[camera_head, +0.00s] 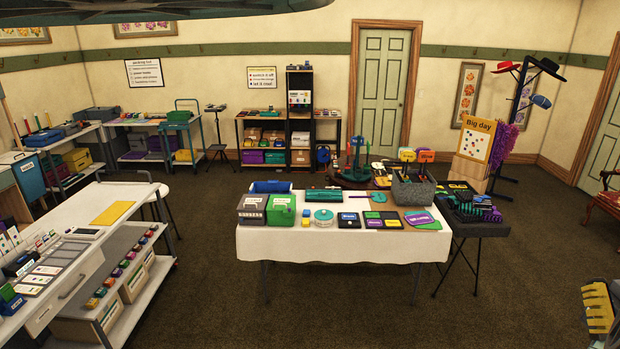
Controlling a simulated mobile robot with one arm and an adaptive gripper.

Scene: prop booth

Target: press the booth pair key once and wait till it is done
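I cannot tell which thing is the booth pair key; the labels are too small to read. On the white-clothed table (330,245) are a black box with a blue top (349,219), a dark pad with several coloured labelled blocks (382,219) and a round teal-and-white device (323,215). To their right lies a board with green and purple pieces (422,219). A dark stand at the table's right holds a black case with rows of purple and teal pieces (475,207). My gripper does not show in this view.
The table also holds grey and green bins (281,209) and a grey basket (414,190). A white cart (85,250) stands at left, a hat rack (520,110) at back right. A yellow ribbed object (597,307) is at lower right. Carpet in front of the table is clear.

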